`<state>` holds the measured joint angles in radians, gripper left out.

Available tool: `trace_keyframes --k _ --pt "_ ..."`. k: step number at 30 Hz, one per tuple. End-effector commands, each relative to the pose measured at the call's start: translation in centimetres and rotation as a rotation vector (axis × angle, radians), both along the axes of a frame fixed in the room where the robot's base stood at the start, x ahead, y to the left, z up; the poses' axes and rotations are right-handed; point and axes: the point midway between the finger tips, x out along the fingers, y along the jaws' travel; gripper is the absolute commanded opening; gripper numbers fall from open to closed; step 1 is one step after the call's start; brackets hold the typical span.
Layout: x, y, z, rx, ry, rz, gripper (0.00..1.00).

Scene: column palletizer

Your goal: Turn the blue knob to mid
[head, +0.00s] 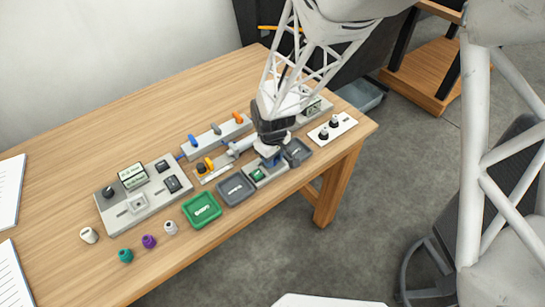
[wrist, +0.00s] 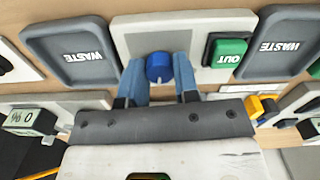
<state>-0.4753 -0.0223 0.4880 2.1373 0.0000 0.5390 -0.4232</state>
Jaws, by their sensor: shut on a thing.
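The blue knob (wrist: 158,66) sits on a pale panel (wrist: 140,40), beside a green button marked OUT (wrist: 228,50). My gripper (wrist: 160,76) has its two blue fingers on either side of the knob and is shut on it. A small pale mark shows on the knob, but its exact setting is too small to read. In the head view my gripper (head: 270,158) is over the panel (head: 268,178) and hides the knob.
Grey WASTE trays flank the panel, one on the left (wrist: 72,50) and one on the right (wrist: 285,45) in the wrist view. A green tray (head: 201,209), a row of levers (head: 215,135) and a white plate with black knobs (head: 333,128) stand nearby. Loose caps (head: 149,241) lie at the front left.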

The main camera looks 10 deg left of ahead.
Motion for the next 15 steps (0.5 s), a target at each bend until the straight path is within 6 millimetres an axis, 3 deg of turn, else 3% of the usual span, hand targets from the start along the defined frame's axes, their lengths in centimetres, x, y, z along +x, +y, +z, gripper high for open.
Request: trace_keyframes --k 15 --pt "0.03 0.03 0.06 0.001 -0.001 0.15 0.05"
